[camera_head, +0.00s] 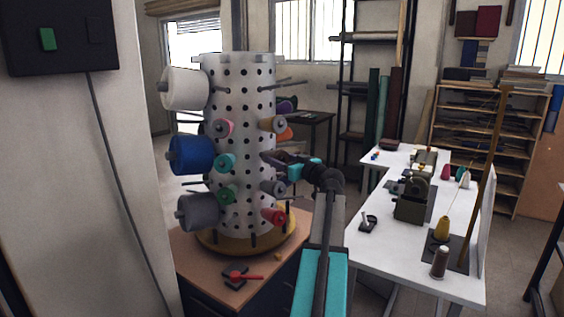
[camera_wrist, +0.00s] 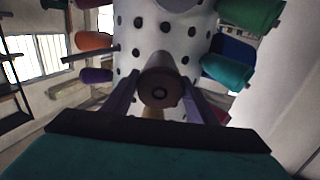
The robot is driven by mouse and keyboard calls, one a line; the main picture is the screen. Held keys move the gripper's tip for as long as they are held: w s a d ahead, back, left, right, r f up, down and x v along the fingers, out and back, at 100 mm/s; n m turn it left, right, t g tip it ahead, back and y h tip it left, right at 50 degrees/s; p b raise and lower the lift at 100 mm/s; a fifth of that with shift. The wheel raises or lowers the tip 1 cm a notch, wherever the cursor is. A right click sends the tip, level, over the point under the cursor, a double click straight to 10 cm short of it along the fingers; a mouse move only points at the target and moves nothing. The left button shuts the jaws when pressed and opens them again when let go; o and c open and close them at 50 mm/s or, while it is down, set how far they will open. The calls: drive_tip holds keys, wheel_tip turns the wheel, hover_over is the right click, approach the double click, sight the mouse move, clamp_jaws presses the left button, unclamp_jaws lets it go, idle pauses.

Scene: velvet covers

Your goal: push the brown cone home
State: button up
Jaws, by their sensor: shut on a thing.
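The brown cone (camera_wrist: 160,82) shows end-on in the wrist view, its round end with a dark centre facing the camera. My gripper (camera_wrist: 162,92) has one finger on each side of it and is shut on it. Behind it stands the white perforated drum (camera_wrist: 128,65), also seen in the head view (camera_head: 246,140). There my gripper (camera_head: 273,160) reaches the drum's right side at middle height and mostly hides the cone. The cone's inner end is close to the drum; I cannot tell whether it touches.
Around the grip are a tan cone (camera_head: 268,124), a teal cone (camera_head: 225,162), a grey-purple cone (camera_head: 272,188) and an orange cone (camera_wrist: 92,40). Bare pegs (camera_head: 290,83) stick out above. The drum stands on a round wooden base (camera_head: 215,246). A white table (camera_head: 390,255) is at right.

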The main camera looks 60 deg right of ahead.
drive_tip(key=shift+w+d+f+b, duration=0.1)
drive_tip(key=shift+w+d+b, duration=0.15)
drive_tip(key=shift+w+b, duration=0.3)
drive_tip(key=shift+w, duration=0.1)
drive_tip(key=o, duration=1.2)
drive_tip(key=shift+c, duration=0.2)
drive_tip(key=b+v, duration=0.3)
drive_tip(key=v, duration=1)
drive_tip(key=shift+s+b, duration=0.3)
drive_tip(key=shift+s, duration=0.1)
drive_tip(key=shift+a, duration=0.1)
